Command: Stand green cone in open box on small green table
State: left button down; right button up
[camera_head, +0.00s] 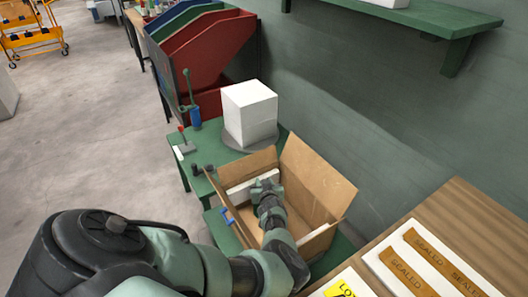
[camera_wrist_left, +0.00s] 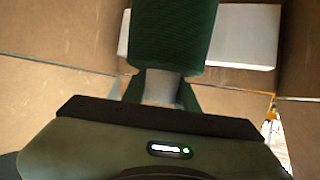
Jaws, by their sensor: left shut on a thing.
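The open cardboard box (camera_head: 322,180) has its flaps spread and stands on a green table surface (camera_head: 222,236) near the wall. My left arm reaches down into the box, and my left gripper (camera_head: 265,186) is inside it in the head view. In the left wrist view, my left gripper (camera_wrist_left: 160,92) is shut on the green cone (camera_wrist_left: 174,35). The cone is cut off by the top of that view, and box walls (camera_wrist_left: 65,85) surround it. I cannot tell whether its base touches the box floor. In the head view the cone is not clearly distinguishable from the gripper. My right gripper is not in view.
A white block (camera_wrist_left: 245,38) lies in the box beside the cone. Behind the box, a white cube (camera_head: 250,112) stands on a grey disc, with small tools (camera_head: 188,130) to its left. A wooden bench (camera_head: 455,225) is at the right, and a green shelf (camera_head: 430,18) is above.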

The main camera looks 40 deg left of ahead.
pick_arm(q)
notch_tip(320, 180, down, 5)
jog(key=b, duration=0.4)
jog(key=shift+r, duration=0.1)
jog(key=c, duration=1.1)
grip_release()
